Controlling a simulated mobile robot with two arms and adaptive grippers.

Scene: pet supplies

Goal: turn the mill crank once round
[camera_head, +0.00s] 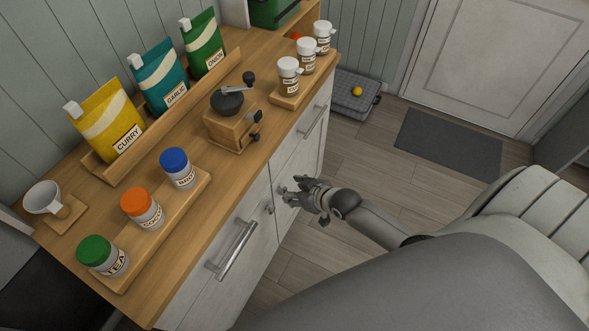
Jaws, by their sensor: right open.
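The mill (228,133) stands on the counter, a wooden box with a dark metal bowl on top. Small dark fittings are on the mill's right side. My right gripper (289,191) is open and empty, in front of the white cabinet front and below the counter edge. It is apart from the mill, to its lower right in the picture. My left gripper is not in view.
A wooden rack (104,173) holds yellow, teal and green pouches behind the mill. Jars with blue, orange and green lids stand on a board in front-left; white-capped jars stand on a block (285,102) at right. Cabinet handles (234,250) protrude.

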